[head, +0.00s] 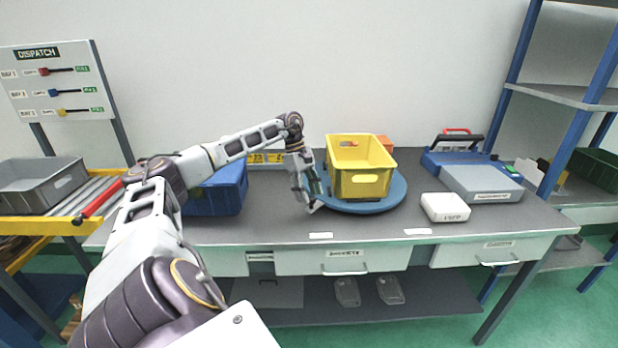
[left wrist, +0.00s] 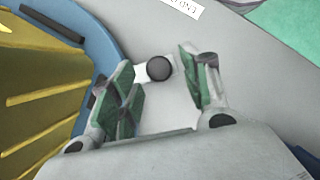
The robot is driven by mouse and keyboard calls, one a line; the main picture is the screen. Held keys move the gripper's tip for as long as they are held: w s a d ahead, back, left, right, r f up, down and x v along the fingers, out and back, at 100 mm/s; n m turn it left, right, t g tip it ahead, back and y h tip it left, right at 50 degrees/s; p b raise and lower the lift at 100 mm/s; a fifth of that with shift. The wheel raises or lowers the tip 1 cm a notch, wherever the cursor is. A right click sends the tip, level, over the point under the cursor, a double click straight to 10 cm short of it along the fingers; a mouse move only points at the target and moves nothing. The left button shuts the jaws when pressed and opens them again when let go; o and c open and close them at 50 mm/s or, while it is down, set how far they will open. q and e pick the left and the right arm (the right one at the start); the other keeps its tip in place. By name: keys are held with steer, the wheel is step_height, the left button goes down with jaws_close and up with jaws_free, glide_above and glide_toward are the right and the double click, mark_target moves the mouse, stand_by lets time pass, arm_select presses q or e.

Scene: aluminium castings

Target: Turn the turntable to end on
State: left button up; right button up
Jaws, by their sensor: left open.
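The blue round turntable (head: 385,204) lies on the grey bench and carries a yellow crate (head: 362,185). In the left wrist view the turntable's blue rim (left wrist: 98,40) and the ribbed crate (left wrist: 30,110) are at the left. A pale tab with a dark round knob (left wrist: 159,68) sits beside the rim. My left gripper (head: 313,203) is at the turntable's left front edge, pointing down. In the left wrist view the gripper (left wrist: 157,66) is open, with its green-padded fingers on either side of the knob. I cannot tell whether they touch it. My right gripper is out of view.
A white label (left wrist: 174,7) with print lies on the bench near the knob. A blue bin (head: 218,190) stands left of the turntable. A white box (head: 445,207) and a grey case (head: 481,184) stand to the right. The bench front is mostly clear.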

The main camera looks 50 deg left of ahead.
arm_select(q)
steer(key=v, duration=1.1)
stand_by(0.3)
stand_by(0.8)
